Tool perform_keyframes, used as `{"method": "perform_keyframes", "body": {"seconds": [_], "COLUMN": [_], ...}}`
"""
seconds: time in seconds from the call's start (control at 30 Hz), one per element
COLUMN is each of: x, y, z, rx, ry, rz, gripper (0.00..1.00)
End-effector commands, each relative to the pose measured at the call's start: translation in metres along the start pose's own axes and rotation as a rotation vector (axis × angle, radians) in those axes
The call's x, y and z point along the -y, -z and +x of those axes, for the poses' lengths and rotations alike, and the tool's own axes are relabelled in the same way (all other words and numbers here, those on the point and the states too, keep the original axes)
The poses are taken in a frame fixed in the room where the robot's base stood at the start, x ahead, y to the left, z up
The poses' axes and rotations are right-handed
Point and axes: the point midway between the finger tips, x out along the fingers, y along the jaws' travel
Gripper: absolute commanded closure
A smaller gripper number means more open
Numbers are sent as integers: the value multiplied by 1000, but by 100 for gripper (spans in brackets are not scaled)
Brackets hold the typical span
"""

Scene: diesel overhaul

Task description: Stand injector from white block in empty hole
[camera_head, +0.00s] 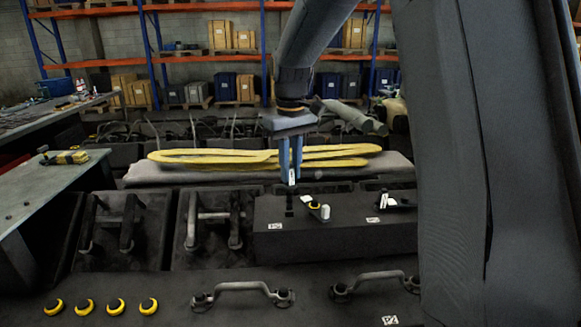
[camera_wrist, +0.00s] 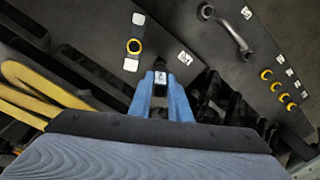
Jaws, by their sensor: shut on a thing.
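My gripper (camera_head: 290,170) points down with its blue fingers closed on a small dark piece with a white end, seemingly the injector (camera_head: 292,177). It also shows between the fingertips (camera_wrist: 160,88) in the wrist view, as a dark piece with a white marked face (camera_wrist: 160,77). Most of it is hidden by the fingers. It appears to be above the back edge of a dark raised cover (camera_head: 280,240). On that cover a yellow ring (camera_head: 314,205) lies between two white pieces, one a white block (camera_head: 326,212). I cannot tell whether the ring surrounds an empty hole.
Several yellow rings (camera_head: 84,306) sit in a row at the front left. Metal handles (camera_head: 243,289) rise from the front cover. Another white piece (camera_head: 390,202) is at right on the raised cover. A yellow sling (camera_head: 260,157) lies behind. A bench (camera_head: 50,185) stands at left.

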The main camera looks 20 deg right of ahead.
Motion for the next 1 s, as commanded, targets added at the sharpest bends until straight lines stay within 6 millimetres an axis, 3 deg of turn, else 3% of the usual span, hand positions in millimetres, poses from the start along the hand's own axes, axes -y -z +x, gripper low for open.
{"method": "perform_keyframes", "body": {"seconds": [1.0], "x": [0], "y": [0], "z": [32], "rx": [-1], "ry": [0], "rz": [0], "gripper": [100]}}
